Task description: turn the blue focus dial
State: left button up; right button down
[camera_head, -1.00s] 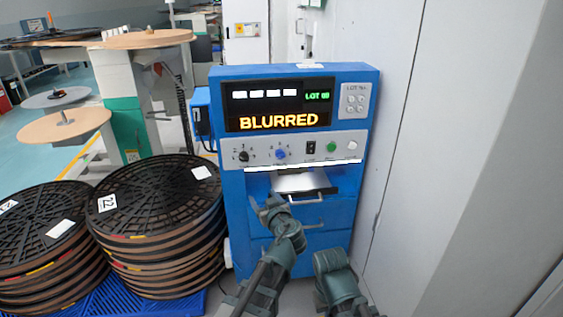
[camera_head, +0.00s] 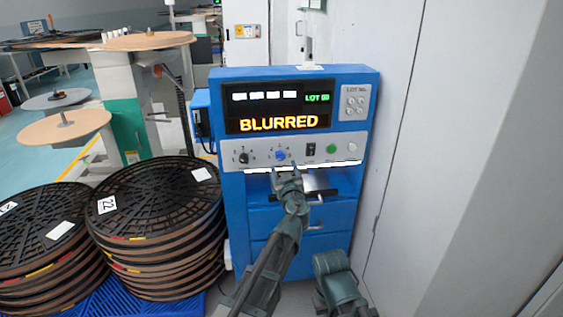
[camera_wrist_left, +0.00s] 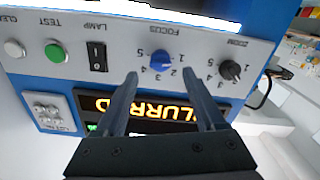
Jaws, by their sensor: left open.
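The blue focus dial (camera_head: 280,155) sits on the grey control panel of a blue machine. In the left wrist view the blue focus dial (camera_wrist_left: 161,61) shows under the label FOCUS, with numbers around it. My left gripper (camera_head: 287,172) is just below the dial in the head view. In the left wrist view my left gripper (camera_wrist_left: 160,85) is open and empty, its two fingers on either side of the dial's line but apart from it. The display (camera_head: 279,122) reads BLURRED. My right arm shows low in the head view; its gripper cannot be made out.
A black zoom dial (camera_wrist_left: 230,70), a black lamp switch (camera_wrist_left: 97,57) and a green test button (camera_wrist_left: 56,53) share the panel. Stacks of black reels (camera_head: 155,200) stand left of the machine. A white wall (camera_head: 460,150) is close on the right.

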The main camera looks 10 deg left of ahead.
aim_at(281, 159)
pick_arm(q)
jog(key=shift+x, duration=2.7)
grip_shut()
